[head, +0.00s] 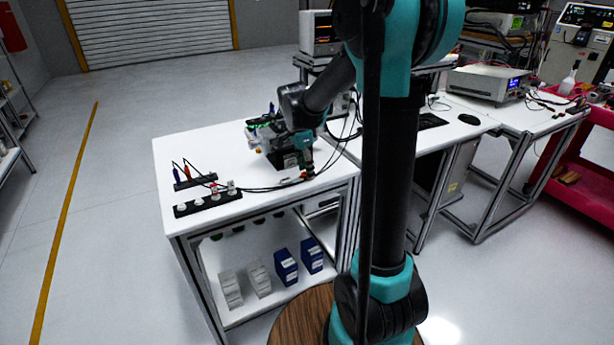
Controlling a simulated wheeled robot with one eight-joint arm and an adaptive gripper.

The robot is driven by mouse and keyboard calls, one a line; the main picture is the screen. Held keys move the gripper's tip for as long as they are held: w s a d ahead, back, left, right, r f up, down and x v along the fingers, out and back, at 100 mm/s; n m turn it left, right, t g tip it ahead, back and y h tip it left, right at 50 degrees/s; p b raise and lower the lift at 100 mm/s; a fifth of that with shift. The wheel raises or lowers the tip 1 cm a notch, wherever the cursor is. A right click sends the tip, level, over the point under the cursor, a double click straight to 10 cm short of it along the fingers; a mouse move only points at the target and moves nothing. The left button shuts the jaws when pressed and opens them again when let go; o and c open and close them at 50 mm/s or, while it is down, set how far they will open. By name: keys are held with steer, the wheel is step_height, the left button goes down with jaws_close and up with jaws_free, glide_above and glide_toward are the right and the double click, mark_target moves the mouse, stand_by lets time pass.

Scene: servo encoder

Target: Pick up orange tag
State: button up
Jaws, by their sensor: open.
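A small orange spot, which looks like the orange tag (304,175), shows on the white table close to the cables. It is too small to make out its shape. My gripper (308,167) points down right above it, at the end of my teal and black arm. The gripper is open, but its fingers are tiny and dark here. I cannot tell whether they touch the tag or stand around it.
A servo device on a black stand (282,157) stands just left of my gripper. Black cables run across the white table (240,152) to a black holder strip (206,198) at front left. The table's back left is clear.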

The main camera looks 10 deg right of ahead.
steer(key=shift+f, duration=0.3)
steer(key=shift+c, duration=0.6)
steer(key=c, duration=0.8)
